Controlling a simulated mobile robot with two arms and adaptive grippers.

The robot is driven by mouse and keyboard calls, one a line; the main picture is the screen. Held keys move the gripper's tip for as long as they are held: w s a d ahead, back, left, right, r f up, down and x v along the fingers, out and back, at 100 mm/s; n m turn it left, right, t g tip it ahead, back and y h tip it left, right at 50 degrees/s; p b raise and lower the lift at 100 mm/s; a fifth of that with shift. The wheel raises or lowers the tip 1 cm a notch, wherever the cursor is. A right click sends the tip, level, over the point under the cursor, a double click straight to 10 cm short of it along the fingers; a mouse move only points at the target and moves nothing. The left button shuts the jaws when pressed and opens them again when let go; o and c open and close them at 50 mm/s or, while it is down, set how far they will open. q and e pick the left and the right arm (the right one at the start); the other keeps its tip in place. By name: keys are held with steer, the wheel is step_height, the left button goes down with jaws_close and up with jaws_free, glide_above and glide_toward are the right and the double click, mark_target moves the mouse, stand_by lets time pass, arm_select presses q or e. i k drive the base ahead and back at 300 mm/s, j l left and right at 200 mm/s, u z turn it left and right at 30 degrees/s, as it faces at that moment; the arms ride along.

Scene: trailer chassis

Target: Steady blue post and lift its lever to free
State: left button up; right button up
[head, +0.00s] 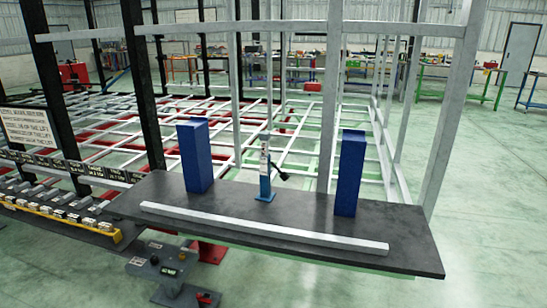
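A small blue post (265,188) stands upright near the middle of the dark tabletop. A pale strip with dark marks (264,153) rises from its top. A dark lever (279,171) sticks out from the right side of the post, ending in a black knob. Two larger blue blocks stand upright on either side, the left block (196,157) and the right block (349,173). Neither of my grippers is in view.
A long light metal bar (262,229) lies along the front of the dark table (410,238). A tall metal frame (450,115) rises behind it. A grey control box (163,264) sits below the front edge. Labelled racks of small parts (60,200) are at left.

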mark_target(285, 176)
steer(key=i+j+z, duration=0.1)
steer(key=i+j, duration=0.25)
steer(key=i, duration=0.25)
steer(key=i+j+z, duration=0.1)
steer(key=i+j, duration=0.25)
steer(key=i, duration=0.2)
steer(key=i+j+z, duration=0.15)
steer(key=i+j, duration=0.25)
steer(key=i, duration=0.15)
steer(key=k+j, duration=0.15)
steer(key=k, duration=0.3)
